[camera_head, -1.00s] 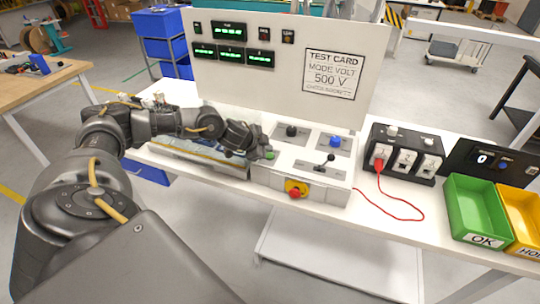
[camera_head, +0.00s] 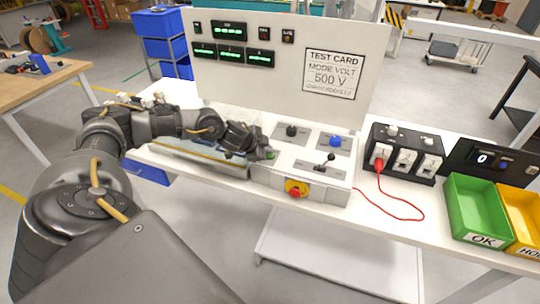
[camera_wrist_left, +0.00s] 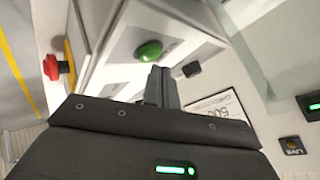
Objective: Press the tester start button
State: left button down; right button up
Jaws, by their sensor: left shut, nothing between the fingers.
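The tester's control box (camera_head: 303,187) stands on the white bench below the upright display panel (camera_head: 285,60). Its green button (camera_head: 271,155) shows just at the tip of my left gripper (camera_head: 268,153). In the left wrist view the green button (camera_wrist_left: 149,51) is round and domed, and the shut, empty fingertips of my left gripper (camera_wrist_left: 160,72) point towards it, close beside it. A small gap seems to show between them, but I cannot tell the depth. My right gripper is in neither view.
The box also carries a red emergency knob (camera_head: 294,193), a blue knob (camera_head: 335,141), a black knob (camera_head: 291,131) and a lever (camera_head: 328,160). To the right are a socket block (camera_head: 405,154) with a red lead, a green OK bin (camera_head: 478,213) and a yellow bin (camera_head: 520,216).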

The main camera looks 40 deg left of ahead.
pick_arm(q)
jog(key=shift+f, duration=0.6)
dwell(0.7)
dwell(0.4)
jog(key=shift+r+p, duration=0.75)
jog(key=shift+r, duration=0.1)
notch_tip(320, 180, up, 5)
jog(key=p, duration=0.5)
jog(key=shift+d, duration=0.1)
dwell(0.5)
